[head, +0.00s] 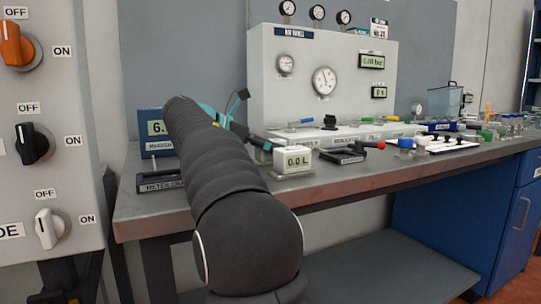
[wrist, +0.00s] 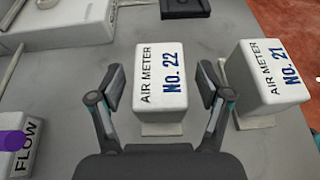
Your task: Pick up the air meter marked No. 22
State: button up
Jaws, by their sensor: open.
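The air meter marked No. 22 (wrist: 161,75) is a white block with dark blue lettering on top, standing on a small base in the wrist view. My gripper (wrist: 160,88) is open, with one finger on each side of this meter. A narrow gap shows between each finger and the block. The meter marked No. 21 (wrist: 268,75) stands to the right, just beyond the right finger. In the head view my arm hides most of my gripper. A white meter reading 0.0 L (head: 293,160) shows there, but I cannot tell its number.
A dark tray (wrist: 185,8) lies behind the meters in the wrist view. A block marked FLOW (wrist: 22,145) with a purple part is at lower left. In the head view, a large white gauge panel (head: 300,95) stands at the back of the grey bench (head: 350,181).

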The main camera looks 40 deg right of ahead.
grip_shut()
jog(key=shift+r, duration=0.15)
